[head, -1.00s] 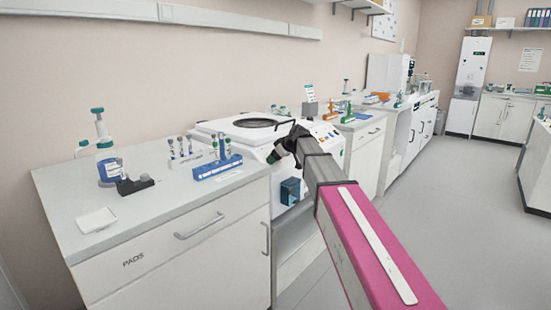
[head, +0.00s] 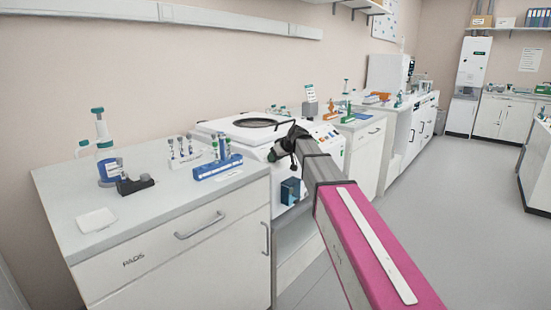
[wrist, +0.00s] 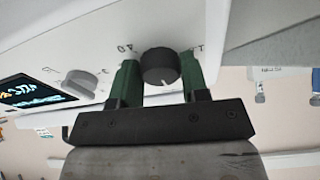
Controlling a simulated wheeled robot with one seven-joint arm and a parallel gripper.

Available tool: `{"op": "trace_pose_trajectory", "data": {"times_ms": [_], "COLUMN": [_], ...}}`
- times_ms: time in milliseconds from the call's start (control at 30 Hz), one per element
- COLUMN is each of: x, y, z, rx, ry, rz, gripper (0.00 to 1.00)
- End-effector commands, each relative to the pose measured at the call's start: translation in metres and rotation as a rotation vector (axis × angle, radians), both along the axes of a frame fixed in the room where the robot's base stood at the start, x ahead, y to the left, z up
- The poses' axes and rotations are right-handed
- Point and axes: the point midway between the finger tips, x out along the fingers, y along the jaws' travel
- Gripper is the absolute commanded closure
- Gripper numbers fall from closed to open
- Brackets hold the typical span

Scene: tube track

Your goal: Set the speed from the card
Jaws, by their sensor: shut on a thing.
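My gripper (wrist: 158,72) is shut on a dark round knob (wrist: 160,62) on the white front panel of the machine, with one green finger on each side of it. The knob has a pale pointer line, and printed marks stand beside it. A second, greyish knob (wrist: 82,82) and a dark display (wrist: 34,93) with bright text show at the left in the wrist view; the text is too blurred to read. In the head view the machine (head: 215,127) has an open round top, and my gripper (head: 277,153) is at its front. A small card (head: 310,94) stands behind it; its writing is unreadable.
The left counter (head: 75,190) holds a blue tube rack (head: 217,168), a bottle (head: 108,165), a black holder (head: 135,184) and a white pad (head: 95,220). The floor at right is clear.

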Motion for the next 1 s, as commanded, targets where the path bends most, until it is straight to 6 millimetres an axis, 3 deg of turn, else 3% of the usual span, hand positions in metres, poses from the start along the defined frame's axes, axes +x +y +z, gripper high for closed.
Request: {"op": "trace_pose_trajectory", "data": {"times_ms": [1000], "x": [-0.0014], "y": [0.0041], "z": [0.0019], "rx": [0.324], "ry": [0.415], "rz": [-0.755], "gripper": [0.82]}}
